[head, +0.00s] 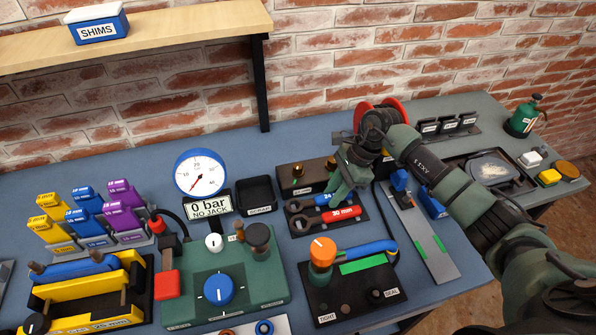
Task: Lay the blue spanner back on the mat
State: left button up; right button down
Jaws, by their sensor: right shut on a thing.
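The blue spanner (322,199) shows beside the red spanner (342,214), its handle partly hidden by my right gripper (341,190). My right gripper reaches in from the right and is shut on the blue spanner. The dark mat (358,223) lies under both spanners, and the red one rests on it. The blue spanner is over the far part of the mat, roughly parallel to the red one. I cannot tell whether it touches the mat. My left gripper is not in view.
A dark block with brass knobs (296,176) stands just behind the mat. A black tray (255,192) and a pressure gauge (201,173) stand left. A base with an orange knob (323,249) is in front.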

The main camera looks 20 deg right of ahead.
jog(key=c, duration=0.8)
grip_release()
jog(key=shift+r, duration=0.1)
jog(key=shift+r, duration=0.1)
jog(key=shift+w+r+p, duration=0.2)
jog(key=shift+r+p, duration=0.35)
jog(key=shift+r, duration=0.4)
jog(key=shift+s+r+p, duration=0.2)
jog(key=shift+r+p, duration=1.25)
jog(key=shift+r, duration=1.45)
